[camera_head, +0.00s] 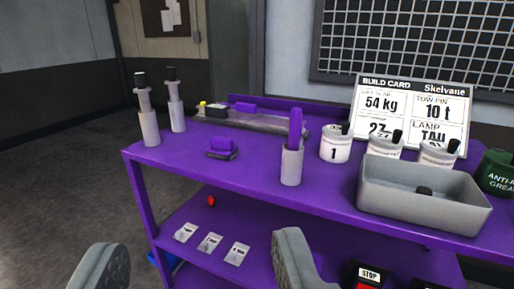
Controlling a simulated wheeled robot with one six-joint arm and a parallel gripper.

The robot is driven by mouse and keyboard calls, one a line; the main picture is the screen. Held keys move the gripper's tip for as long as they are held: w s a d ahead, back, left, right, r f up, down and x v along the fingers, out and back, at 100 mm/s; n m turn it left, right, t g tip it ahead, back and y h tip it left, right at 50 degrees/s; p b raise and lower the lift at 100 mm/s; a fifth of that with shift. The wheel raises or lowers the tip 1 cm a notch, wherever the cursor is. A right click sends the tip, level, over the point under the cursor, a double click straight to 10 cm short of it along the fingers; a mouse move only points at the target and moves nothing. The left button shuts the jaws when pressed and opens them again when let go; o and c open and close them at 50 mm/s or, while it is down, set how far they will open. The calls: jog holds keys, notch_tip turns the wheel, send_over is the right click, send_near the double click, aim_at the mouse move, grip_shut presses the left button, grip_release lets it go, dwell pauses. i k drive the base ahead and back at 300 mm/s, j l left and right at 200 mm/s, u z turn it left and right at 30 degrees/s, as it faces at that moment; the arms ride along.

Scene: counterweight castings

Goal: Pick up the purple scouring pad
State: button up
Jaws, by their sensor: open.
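A small purple block on a dark flat base, possibly the purple scouring pad (222,145), lies on the purple table top left of centre. Another small purple piece (245,107) lies at the back on a grey strip. A tall purple object (296,125) stands in a grey cup (291,167). I cannot tell for sure which of these is the pad. My gripper (198,268) is open and empty, its two grey fingers wide apart at the bottom of the view, in front of the table and apart from all the purple pieces.
Two grey pump-like cylinders (150,128) stand at the table's left end. White pots (334,147), a grey bin (423,208) and a build card (412,112) fill the right side. The lower shelf (262,226) holds small labelled cards (210,243). The table top's front left is clear.

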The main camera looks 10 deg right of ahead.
aim_at(221, 148)
jog(key=i+l, duration=0.1)
jog(key=i, duration=0.35)
jog(key=i+l+u, duration=0.15)
jog(key=i, duration=0.35)
